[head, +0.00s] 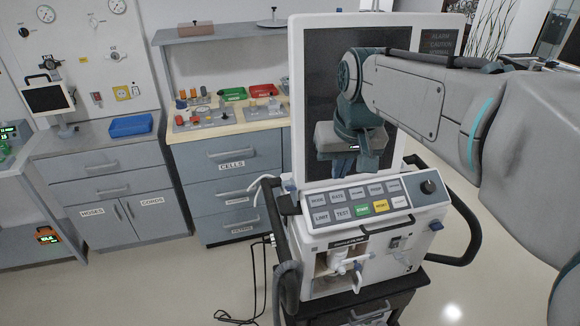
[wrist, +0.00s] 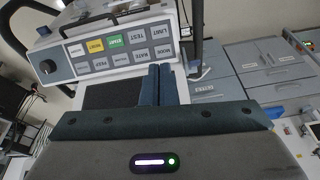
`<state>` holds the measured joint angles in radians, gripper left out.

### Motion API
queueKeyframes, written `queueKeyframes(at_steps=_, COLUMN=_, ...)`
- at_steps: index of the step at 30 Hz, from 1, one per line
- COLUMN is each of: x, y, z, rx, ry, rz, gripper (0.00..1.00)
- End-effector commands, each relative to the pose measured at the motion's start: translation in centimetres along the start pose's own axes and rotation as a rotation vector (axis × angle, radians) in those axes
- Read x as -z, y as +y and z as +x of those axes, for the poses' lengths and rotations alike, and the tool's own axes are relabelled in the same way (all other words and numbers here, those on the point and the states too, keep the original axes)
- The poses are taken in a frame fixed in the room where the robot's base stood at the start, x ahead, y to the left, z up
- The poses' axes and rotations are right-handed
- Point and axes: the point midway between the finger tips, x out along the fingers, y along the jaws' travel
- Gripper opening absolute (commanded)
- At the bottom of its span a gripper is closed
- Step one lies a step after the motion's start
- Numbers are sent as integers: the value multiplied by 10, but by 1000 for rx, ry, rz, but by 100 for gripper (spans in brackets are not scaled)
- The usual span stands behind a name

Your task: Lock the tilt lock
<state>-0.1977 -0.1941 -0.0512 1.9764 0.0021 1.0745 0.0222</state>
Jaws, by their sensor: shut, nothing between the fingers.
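The ventilator has a large dark screen (head: 318,80) in a white frame, above a sloped button panel (head: 365,200) with a black knob (head: 428,187). My gripper (head: 343,168) is in front of the lower part of the screen, with its blue fingers pointing down above the panel. In the wrist view the fingers (wrist: 159,84) are together and empty, and the button panel (wrist: 115,48) appears upside down beyond them. I cannot make out a part that is clearly the tilt lock; my arm and gripper cover much of the screen.
Black side handles (head: 275,215) flank the ventilator, and an open front bay (head: 340,262) sits below the panel. A drawer cabinet (head: 228,160) with trays stands behind to the left. Black cables (head: 250,290) lie on the floor. Open floor is at the lower left.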

Motion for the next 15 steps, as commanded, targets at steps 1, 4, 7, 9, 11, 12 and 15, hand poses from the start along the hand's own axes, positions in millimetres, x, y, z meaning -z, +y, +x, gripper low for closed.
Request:
queueKeyframes(at_steps=1, x=22, y=-10, z=6, rx=5, ry=-10, rz=-20, gripper=0)
queueKeyframes(at_steps=4, x=58, y=-30, z=11, rx=11, ry=-23, rz=-50, gripper=0)
queueKeyframes(at_steps=7, x=87, y=-47, z=17, rx=12, ry=-34, rz=-75, gripper=0)
queueKeyframes(at_steps=9, x=102, y=-58, z=21, rx=13, ry=-39, rz=-90, gripper=0)
queueKeyframes(at_steps=11, x=111, y=-66, z=24, rx=13, ry=-42, rz=-101, gripper=0)
queueKeyframes(at_steps=12, x=116, y=-70, z=24, rx=13, ry=-43, rz=-106, gripper=0)
queueKeyframes(at_steps=15, x=123, y=-76, z=26, rx=12, ry=-46, rz=-113, gripper=0)
